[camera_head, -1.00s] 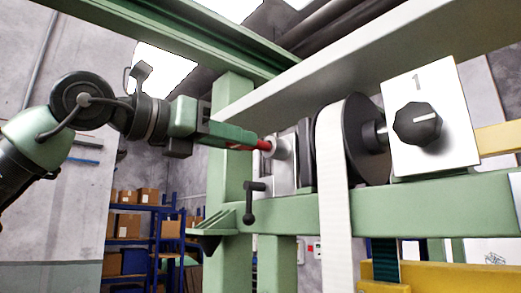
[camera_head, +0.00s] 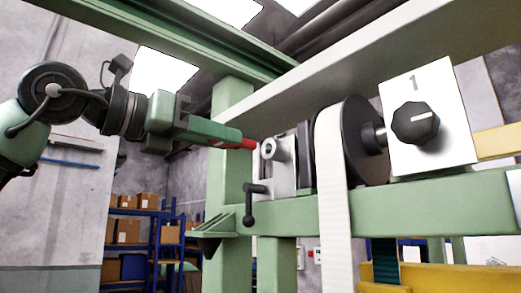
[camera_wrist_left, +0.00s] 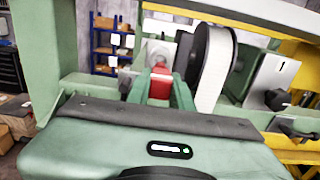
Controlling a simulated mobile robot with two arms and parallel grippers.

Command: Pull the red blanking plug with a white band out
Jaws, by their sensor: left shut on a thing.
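The red blanking plug (camera_head: 248,144) sticks out from the fingertips of my left gripper (camera_head: 234,139). In the left wrist view the red plug (camera_wrist_left: 160,84) sits between the two green fingers of my left gripper (camera_wrist_left: 159,92), which are shut on it. Its white band cannot be made out. A pale round socket (camera_head: 272,149) with a dark opening sits on a white block on the green frame. The plug's tip is just left of the socket, with a small gap between them. My right gripper is not in view.
A black-flanged reel (camera_head: 364,135) carrying a white strip stands right of the socket. A white panel with a black knob (camera_head: 416,123) is farther right. A black crank handle (camera_head: 249,205) hangs below the socket. A green post (camera_head: 230,170) stands behind the plug.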

